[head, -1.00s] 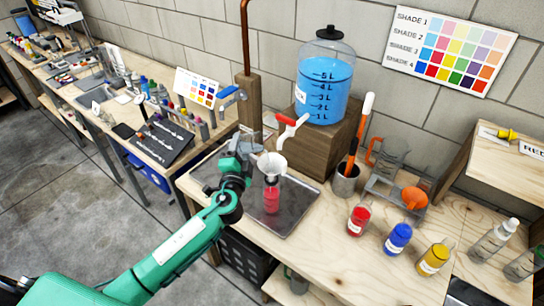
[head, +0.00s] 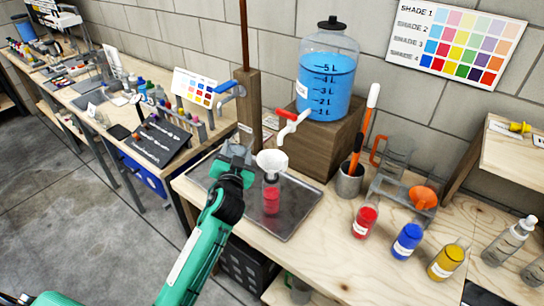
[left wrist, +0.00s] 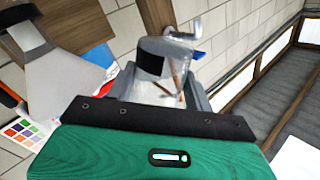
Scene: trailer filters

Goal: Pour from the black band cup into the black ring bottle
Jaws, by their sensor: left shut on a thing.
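My left gripper (head: 235,153) is shut on the black band cup, just left of the white funnel. In the left wrist view the clear cup (left wrist: 172,50) with its dark band sits between the fingers. In the head view the gripper mostly hides the cup, so I cannot tell its exact tilt or contents. The white funnel (head: 272,161) stands in the neck of an upright bottle (head: 271,198) holding red liquid, on a dark metal tray (head: 295,222). The funnel hides the bottle's top, and I cannot make out a black ring. The funnel also shows at left in the left wrist view (left wrist: 50,82).
A large jar of blue liquid (head: 327,80) stands on a wooden block (head: 318,140) behind the tray, with a red-handled tap (head: 290,120) reaching forward. A steel pot (head: 349,182) with tools and red, blue and yellow bottles stand to the right. The tray's front is clear.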

